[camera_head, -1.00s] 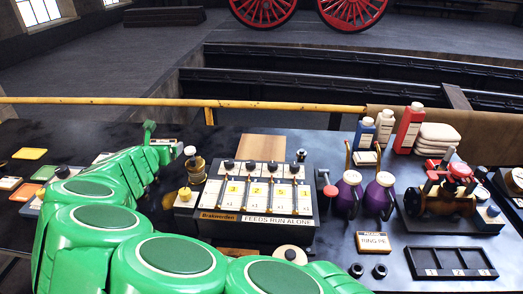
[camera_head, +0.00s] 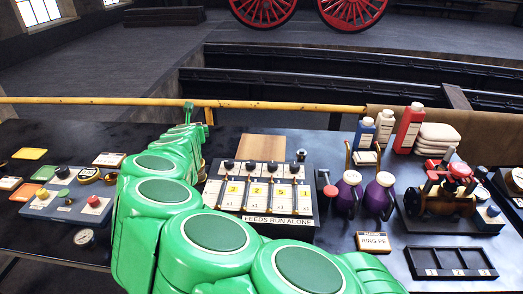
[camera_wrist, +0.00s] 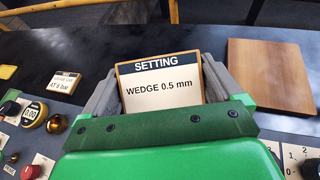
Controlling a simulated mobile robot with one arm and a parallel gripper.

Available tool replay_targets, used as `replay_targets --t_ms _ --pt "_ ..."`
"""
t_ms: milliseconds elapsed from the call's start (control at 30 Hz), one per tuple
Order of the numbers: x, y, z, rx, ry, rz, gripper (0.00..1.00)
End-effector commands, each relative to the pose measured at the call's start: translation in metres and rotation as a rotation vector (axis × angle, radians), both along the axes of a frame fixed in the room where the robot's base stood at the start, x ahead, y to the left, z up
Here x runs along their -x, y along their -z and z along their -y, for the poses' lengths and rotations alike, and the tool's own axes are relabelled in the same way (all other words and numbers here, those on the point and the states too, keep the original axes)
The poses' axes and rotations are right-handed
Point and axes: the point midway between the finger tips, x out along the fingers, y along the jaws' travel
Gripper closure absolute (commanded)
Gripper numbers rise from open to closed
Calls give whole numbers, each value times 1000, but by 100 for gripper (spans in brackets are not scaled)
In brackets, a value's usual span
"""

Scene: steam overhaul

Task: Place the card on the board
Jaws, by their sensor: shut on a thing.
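My gripper (camera_wrist: 160,85) is shut on a card (camera_wrist: 158,88) with a wooden edge, a dark "SETTING" header and the text "WEDGE 0.5 mm". The card stands up between the two grey fingers in the wrist view. The plain brown wooden board (camera_wrist: 270,75) lies on the dark bench to the right of the card, apart from it. The board (camera_head: 262,147) also shows in the head view, behind the counter panel and right of my arm. The card is hidden behind my green arm in the head view.
The counter panel (camera_head: 262,192) with several levers stands in front of the board. Purple flasks (camera_head: 348,190), bottles (camera_head: 409,128) and a black tray (camera_head: 450,263) stand at right. A yellow rail (camera_head: 90,100) runs behind the bench.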

Motion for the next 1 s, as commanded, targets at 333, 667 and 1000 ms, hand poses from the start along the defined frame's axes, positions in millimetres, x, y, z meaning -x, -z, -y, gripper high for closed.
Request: replay_targets --t_ms 333,667,1000 --pt "-30 -2 32 0 -76 1 46" --pt "-52 -4 65 0 -159 1 46" --pt "-79 -7 129 -2 -292 1 46"
